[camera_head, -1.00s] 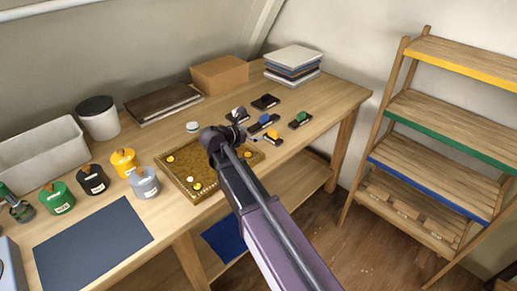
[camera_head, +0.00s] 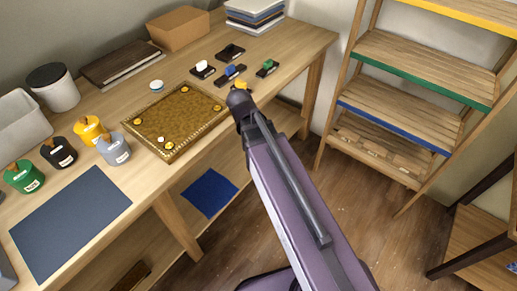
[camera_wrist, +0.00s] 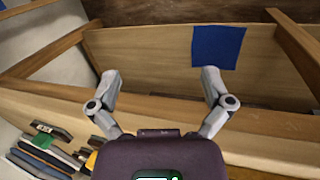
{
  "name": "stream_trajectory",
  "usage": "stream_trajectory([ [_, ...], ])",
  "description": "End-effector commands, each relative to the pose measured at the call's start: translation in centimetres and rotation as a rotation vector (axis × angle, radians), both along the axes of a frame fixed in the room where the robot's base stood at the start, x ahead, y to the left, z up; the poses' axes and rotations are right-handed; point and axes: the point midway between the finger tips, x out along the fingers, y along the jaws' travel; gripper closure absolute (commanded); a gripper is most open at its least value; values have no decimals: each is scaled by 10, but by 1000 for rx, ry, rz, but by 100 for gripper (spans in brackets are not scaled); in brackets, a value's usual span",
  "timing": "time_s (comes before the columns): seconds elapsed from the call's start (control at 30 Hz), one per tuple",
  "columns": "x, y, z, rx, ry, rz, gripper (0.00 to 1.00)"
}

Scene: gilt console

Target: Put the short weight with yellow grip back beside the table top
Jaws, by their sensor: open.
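The weight with yellow grip (camera_head: 241,85) stands at the table's front edge, right of the ornate gold table top (camera_head: 172,118). My arm hides most of it in the head view, so its height cannot be told. A small yellow patch (camera_wrist: 91,160) shows beside the gripper housing in the wrist view. My gripper (camera_wrist: 160,85) is open, its two fingers wide apart with nothing between them. In the head view the arm's end (camera_head: 238,105) is in front of the yellow grip, and the fingers are hidden.
Weights with white (camera_head: 203,69), blue (camera_head: 231,74) and green (camera_head: 267,68) grips stand behind. Several pots and a dark blue mat (camera_head: 70,222) are at left. A blue cloth (camera_head: 210,192) lies on the lower shelf. A shelf rack (camera_head: 415,110) stands at right.

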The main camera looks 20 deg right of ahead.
Motion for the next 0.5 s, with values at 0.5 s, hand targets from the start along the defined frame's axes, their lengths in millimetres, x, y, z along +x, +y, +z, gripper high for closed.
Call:
stream_trajectory([
  [0.5,-57,7,-8,307,17,-524,0],
])
